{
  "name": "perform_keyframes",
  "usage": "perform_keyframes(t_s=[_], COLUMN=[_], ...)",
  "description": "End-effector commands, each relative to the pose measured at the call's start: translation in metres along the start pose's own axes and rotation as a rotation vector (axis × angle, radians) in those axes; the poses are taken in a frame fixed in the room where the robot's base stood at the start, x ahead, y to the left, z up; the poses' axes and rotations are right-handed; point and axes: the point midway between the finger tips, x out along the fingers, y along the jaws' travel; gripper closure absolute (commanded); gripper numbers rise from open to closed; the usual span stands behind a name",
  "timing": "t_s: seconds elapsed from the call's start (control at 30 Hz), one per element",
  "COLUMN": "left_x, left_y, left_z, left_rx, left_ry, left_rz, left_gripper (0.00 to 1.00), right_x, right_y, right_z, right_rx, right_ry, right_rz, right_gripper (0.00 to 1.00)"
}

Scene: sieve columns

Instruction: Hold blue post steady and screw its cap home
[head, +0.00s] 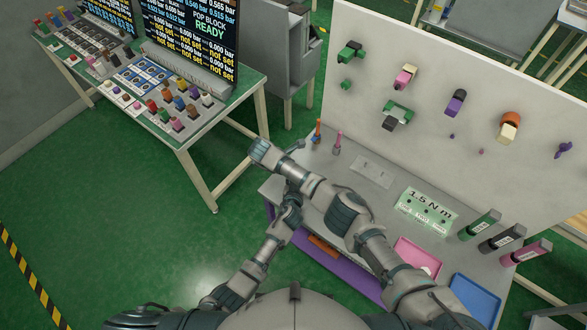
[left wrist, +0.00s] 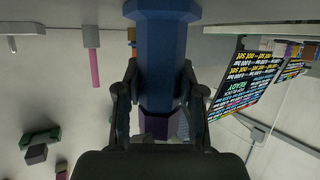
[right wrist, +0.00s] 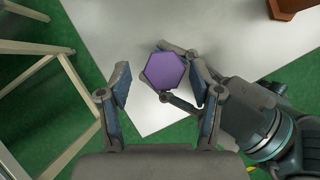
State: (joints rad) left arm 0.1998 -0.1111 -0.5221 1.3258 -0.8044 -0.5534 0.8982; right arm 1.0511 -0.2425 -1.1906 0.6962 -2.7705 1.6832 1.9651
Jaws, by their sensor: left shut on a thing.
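The blue post (left wrist: 160,45) stands between my left gripper's fingers (left wrist: 160,75) in the left wrist view, and that gripper is shut on it. A purple hexagonal piece (right wrist: 166,71), apparently the cap, shows end-on in the right wrist view. A purple part also shows beyond the blue post in the left wrist view (left wrist: 156,123). My right gripper (right wrist: 158,77) is open, with one finger on each side of the purple hexagon, and clear space at the left finger. Whether the right finger touches it I cannot tell. In the head view my arms hide the post and cap.
The grey workbench (head: 325,172) has an upright tool panel (head: 430,70) behind it. A pink tray (head: 418,254) and a blue tray (head: 474,297) sit at its right end. A parts table (head: 215,107) with displays stands to the left, across green floor.

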Motion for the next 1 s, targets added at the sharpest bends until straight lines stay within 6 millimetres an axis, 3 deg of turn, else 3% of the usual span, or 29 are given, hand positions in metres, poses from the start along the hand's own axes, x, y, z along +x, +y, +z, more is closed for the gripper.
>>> perform_keyframes(t_s=[0.23,0.6,1.0], left_x=[0.001,0.001,0.001], left_y=[-0.002,-0.003,-0.003], left_z=[0.001,0.001,0.001], left_rx=[0.001,0.001,0.001], left_ry=[-0.003,-0.003,-0.003], left_rz=[-0.004,-0.006,-0.006], left_gripper=[1.00,1.00,1.00], right_x=[-0.004,-0.039,-0.039], right_y=[0.000,-0.001,-0.001], right_z=[0.001,0.022,0.022], right_rx=[-0.002,-0.002,-0.046], right_ry=[0.002,0.002,0.010], right_rz=[0.000,-0.002,-0.004], right_gripper=[0.36,0.36,0.36])
